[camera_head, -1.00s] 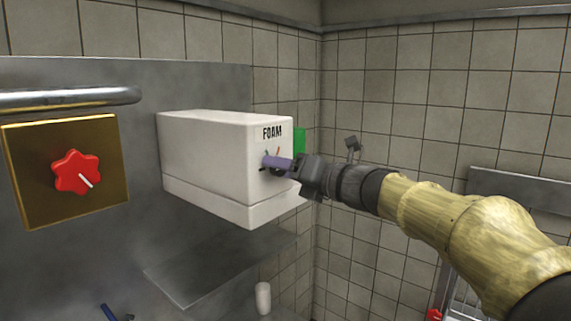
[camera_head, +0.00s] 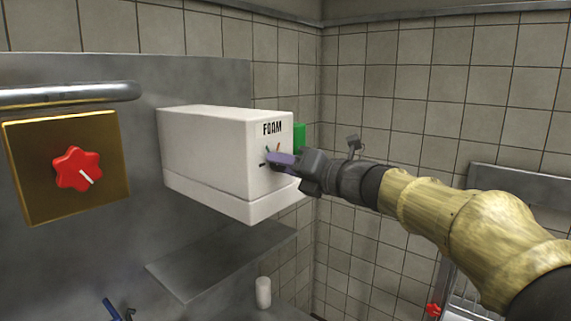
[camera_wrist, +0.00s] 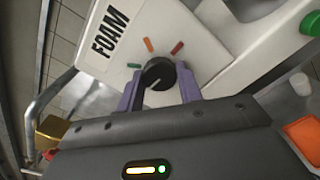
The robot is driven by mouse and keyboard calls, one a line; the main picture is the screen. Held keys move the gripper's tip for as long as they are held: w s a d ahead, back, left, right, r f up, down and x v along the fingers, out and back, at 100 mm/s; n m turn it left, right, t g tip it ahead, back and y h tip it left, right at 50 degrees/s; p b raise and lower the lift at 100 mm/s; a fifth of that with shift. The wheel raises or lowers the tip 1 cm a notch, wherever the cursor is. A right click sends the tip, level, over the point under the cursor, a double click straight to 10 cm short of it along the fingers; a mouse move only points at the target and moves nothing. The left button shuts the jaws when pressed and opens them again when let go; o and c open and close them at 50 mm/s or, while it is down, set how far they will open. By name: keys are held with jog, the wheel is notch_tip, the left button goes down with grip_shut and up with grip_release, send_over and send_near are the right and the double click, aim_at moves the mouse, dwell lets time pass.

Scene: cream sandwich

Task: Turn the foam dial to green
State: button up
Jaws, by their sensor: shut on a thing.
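The white foam box (camera_head: 215,150) hangs on the wall, marked FOAM on its front. In the wrist view, the black foam dial (camera_wrist: 158,74) sits on its face with green, orange and red marks around one side. In the head view my gripper (camera_head: 283,161) hides most of the dial. A green button (camera_wrist: 311,23) is on the box's side.
A red knob (camera_head: 77,169) on a brass plate (camera_head: 33,202) is on the left panel, under a metal rail (camera_head: 60,96). A metal shelf (camera_head: 215,262) lies below the box, and a white cup (camera_head: 263,293) stands lower down. Open space lies right of the box.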

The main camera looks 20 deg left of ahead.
jog(key=shift+m+p, duration=2.45)
jog(key=shift+m, duration=2.95)
jog(key=o, duration=1)
jog(key=shift+d, duration=0.1)
jog(key=b+v, duration=0.6)
jog(key=v, duration=1.1)
jog(key=shift+s+d, duration=0.15)
jog(key=shift+d, duration=0.05)
